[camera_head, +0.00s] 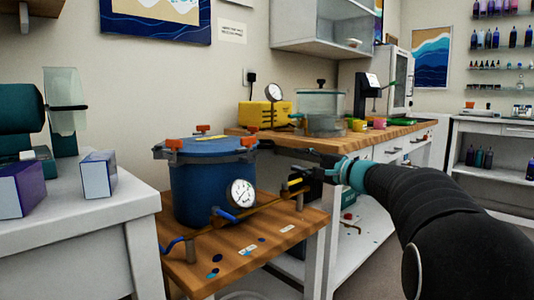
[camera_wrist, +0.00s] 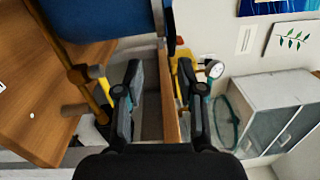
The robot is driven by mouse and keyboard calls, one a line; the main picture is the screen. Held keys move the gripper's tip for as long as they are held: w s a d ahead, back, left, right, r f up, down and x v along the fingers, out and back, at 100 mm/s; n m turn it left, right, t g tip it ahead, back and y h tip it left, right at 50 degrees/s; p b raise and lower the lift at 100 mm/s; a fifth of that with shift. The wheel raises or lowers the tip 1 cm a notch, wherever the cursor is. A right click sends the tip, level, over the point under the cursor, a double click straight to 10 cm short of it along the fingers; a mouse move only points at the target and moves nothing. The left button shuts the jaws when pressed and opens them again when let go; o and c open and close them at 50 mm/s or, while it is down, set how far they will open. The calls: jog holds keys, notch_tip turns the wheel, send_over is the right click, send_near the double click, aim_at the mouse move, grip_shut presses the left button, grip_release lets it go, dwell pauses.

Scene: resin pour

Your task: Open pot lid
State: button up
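The blue pot (camera_head: 205,190) stands upright on a wooden stand. Its blue lid (camera_head: 208,147) lies on top, with several orange clamp knobs (camera_head: 173,144) around the rim. Part of the pot's side shows at the upper left of the wrist view (camera_wrist: 105,18); the lid's top is hardly visible there. My gripper (camera_head: 298,177) is right of the pot, below the lid's height and apart from it. In the wrist view my gripper (camera_wrist: 160,80) has its two fingers spread, with nothing held between them.
The wooden stand (camera_head: 255,264) carries a brass pipe, a white gauge (camera_head: 241,193) and a yellow lever (camera_head: 296,183) near my gripper. A wooden bench (camera_head: 345,142) behind holds a clear chamber (camera_head: 321,112) and a yellow box (camera_head: 264,114). A white table (camera_head: 75,232) with boxes is at left.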

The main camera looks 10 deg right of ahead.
aim_at(272, 142)
jog(key=shift+m+t, duration=0.4)
jog(key=shift+t, duration=0.1)
jog(key=x, duration=0.4)
jog(key=w+d+p+x, duration=0.1)
jog(key=x, duration=0.4)
jog(key=d+x, duration=0.1)
jog(key=x, duration=0.4)
jog(key=shift+w+d+r, duration=0.2)
jog(key=shift+w+r, duration=0.05)
jog(key=shift+r, duration=0.15)
grip_shut()
